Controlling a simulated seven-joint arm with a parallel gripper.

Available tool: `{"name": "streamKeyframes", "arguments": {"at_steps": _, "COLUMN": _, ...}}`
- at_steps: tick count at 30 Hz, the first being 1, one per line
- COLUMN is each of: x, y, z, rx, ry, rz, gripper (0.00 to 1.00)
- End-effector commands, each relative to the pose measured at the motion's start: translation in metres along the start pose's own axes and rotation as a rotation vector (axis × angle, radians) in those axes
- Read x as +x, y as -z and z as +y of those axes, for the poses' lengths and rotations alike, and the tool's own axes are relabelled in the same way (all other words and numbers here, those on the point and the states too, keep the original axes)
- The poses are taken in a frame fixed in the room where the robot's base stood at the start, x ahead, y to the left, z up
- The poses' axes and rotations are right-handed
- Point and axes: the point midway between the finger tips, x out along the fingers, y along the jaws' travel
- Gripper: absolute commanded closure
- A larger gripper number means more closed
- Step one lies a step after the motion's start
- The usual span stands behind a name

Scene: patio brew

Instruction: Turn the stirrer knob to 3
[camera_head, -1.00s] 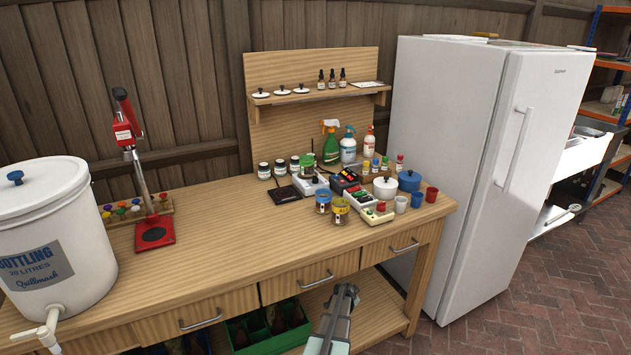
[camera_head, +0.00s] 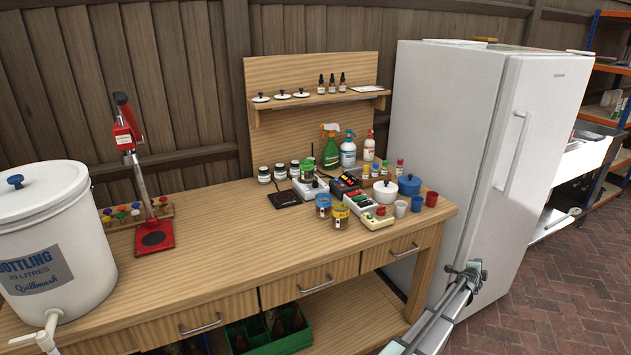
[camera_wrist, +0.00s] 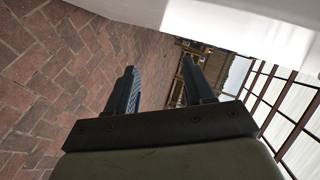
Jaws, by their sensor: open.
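A small white box-shaped device (camera_head: 309,188) stands among the items on the workbench (camera_head: 215,225). A green-lidded jar (camera_head: 307,170) appears on or just behind it. It looks like the stirrer, but its knob is too small to make out, and so is any number on it. My gripper (camera_head: 470,268) is in front of the fridge, right of the bench and well away from the device. In the wrist view my gripper (camera_wrist: 158,85) has its two dark fingers apart with nothing between them.
A white fridge (camera_head: 485,150) stands right of the bench. A white bottling bucket (camera_head: 45,240) and a red capping press (camera_head: 150,195) are at the left. Spray bottles, jars, pots and cups crowd the bench's right end. The bench's front middle is clear.

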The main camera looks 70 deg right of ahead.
Motion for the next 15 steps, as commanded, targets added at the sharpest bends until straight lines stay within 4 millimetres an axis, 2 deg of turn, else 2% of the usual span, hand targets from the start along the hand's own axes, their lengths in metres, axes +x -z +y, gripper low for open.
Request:
{"name": "streamKeyframes", "arguments": {"at_steps": 1, "x": 0.004, "y": 0.017, "z": -0.004, "rx": 0.016, "ry": 0.01, "rz": 0.016, "gripper": 0.48}}
{"name": "streamKeyframes", "arguments": {"at_steps": 8, "x": 0.011, "y": 0.088, "z": -0.033, "rx": 0.053, "ry": 0.071, "rz": 0.084, "gripper": 0.48}}
{"name": "streamKeyframes", "arguments": {"at_steps": 10, "x": 0.011, "y": 0.098, "z": -0.044, "rx": 0.042, "ry": 0.086, "rz": 0.094, "gripper": 0.48}}
{"name": "streamKeyframes", "arguments": {"at_steps": 15, "x": 0.01, "y": 0.106, "z": -0.067, "rx": -0.009, "ry": 0.108, "rz": 0.104, "gripper": 0.48}}
